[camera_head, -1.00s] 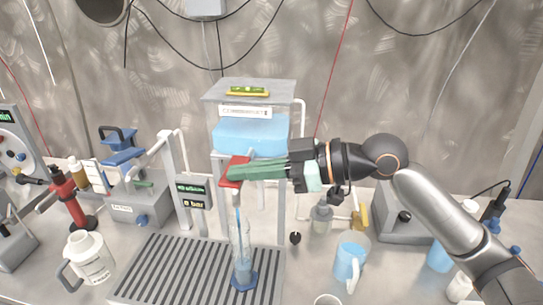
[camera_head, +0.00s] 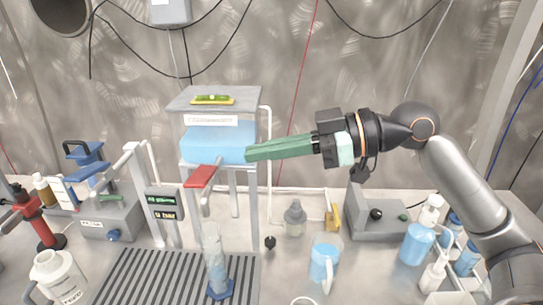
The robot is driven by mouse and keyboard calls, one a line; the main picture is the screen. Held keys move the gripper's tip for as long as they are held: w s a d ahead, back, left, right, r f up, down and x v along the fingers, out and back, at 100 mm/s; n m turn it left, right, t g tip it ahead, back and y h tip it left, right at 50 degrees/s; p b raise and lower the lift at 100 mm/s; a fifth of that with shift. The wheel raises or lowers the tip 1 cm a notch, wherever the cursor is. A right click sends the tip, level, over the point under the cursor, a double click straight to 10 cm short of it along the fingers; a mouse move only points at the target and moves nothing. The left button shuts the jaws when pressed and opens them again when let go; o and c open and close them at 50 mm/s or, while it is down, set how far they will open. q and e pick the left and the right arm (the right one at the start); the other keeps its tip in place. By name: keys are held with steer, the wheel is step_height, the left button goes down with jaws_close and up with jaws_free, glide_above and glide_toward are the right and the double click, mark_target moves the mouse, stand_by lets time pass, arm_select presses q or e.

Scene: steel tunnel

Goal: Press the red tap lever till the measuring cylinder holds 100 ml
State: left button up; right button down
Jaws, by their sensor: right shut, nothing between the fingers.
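The red tap lever (camera_head: 202,176) sticks out at the front of the clear tank (camera_head: 222,136), which holds blue water. The measuring cylinder (camera_head: 212,250) stands upright on the slatted drain grate under the tap, with blue liquid in its lower part; its scale is too small to read. No stream shows between tap and cylinder. My right gripper (camera_head: 249,155) is shut and empty, its green fingers up and to the right of the lever, apart from it, in front of the tank. My left gripper is not in view.
The drain grate (camera_head: 135,284) lies below. A jug of blue liquid (camera_head: 324,262) and a small grey bottle (camera_head: 294,218) stand to the right. A white container (camera_head: 60,278) and a display post (camera_head: 163,206) are to the left. Several bottles stand far right.

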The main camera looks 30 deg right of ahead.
steer(key=shift+s+d+r, duration=0.1)
steer(key=shift+s+d, duration=0.2)
steer(key=shift+d, duration=0.1)
stand_by(2.4)
steer(key=w+d+r+m, duration=0.1)
steer(key=w+m+g+p, duration=0.1)
steer(key=m, duration=0.1)
steer(key=shift+w+d+r+y, duration=0.3)
steer(key=shift+d+r+y, duration=0.05)
steer(key=shift+r+y, duration=0.05)
steer(key=shift+p, duration=0.3)
steer(key=p, duration=0.3)
glide_above(202, 176)
steer(key=f+v, duration=0.1)
steer(key=v, duration=0.1)
steer(key=f, duration=0.1)
steer(key=shift+s+a+f, duration=0.1)
steer(key=shift+s+f, duration=0.1)
steer(key=shift+f, duration=0.95)
steer(key=shift+s+a+f, duration=0.1)
steer(key=shift+s+f, duration=0.1)
steer(key=shift+f, duration=1)
